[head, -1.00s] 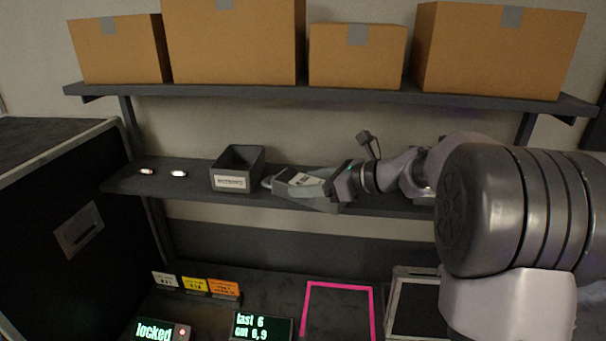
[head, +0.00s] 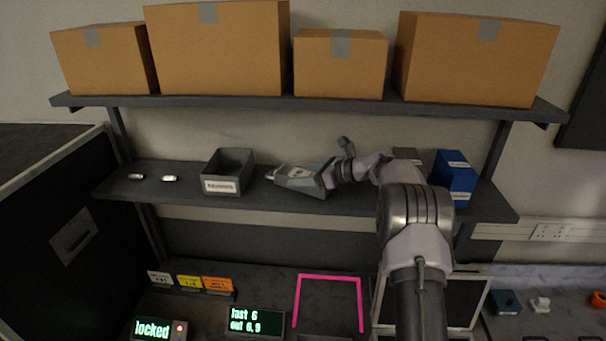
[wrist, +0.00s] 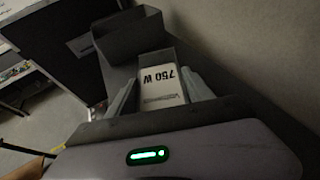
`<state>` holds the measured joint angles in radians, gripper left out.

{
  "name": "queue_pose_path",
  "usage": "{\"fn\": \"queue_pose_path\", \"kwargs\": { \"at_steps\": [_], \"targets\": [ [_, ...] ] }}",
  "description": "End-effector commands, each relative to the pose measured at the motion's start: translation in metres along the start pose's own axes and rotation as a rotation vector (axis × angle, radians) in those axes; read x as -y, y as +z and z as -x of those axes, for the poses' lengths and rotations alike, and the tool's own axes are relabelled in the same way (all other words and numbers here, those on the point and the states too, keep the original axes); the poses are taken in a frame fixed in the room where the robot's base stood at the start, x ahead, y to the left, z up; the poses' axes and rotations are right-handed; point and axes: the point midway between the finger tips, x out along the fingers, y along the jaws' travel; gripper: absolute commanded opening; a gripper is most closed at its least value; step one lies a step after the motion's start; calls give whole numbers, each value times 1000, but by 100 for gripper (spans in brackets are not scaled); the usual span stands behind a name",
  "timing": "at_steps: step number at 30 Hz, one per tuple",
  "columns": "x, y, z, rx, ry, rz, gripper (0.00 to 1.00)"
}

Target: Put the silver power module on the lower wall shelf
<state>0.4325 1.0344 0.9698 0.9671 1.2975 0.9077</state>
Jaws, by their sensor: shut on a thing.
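The silver power module (head: 300,174) is a light grey block at the lower wall shelf (head: 270,197), right of the grey bin. In the wrist view the module (wrist: 163,88) shows a white label reading "750 W" and lies between the two fingers. My gripper (head: 320,180) is shut on it, reaching in from the right; it also shows in the wrist view (wrist: 165,95). The module looks at or just above the shelf surface; I cannot tell whether it touches. Its underside is hidden.
A grey labelled bin (head: 227,172) stands left of the module, and two small white-lit items (head: 169,178) lie farther left. A blue box (head: 453,176) stands at the shelf's right. Cardboard boxes (head: 340,65) fill the upper shelf (head: 300,103). A pink outline (head: 328,277) marks the bench below.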

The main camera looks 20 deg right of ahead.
Motion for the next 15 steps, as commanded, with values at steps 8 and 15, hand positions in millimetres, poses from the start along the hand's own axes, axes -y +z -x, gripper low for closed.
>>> {"fn": "queue_pose_path", "kwargs": {
  "at_steps": [8, 15],
  "targets": [
    [4, -4, -4, 2, -1, 3, 0],
    [4, -8, -5, 0, -1, 2, 74]
  ]
}}
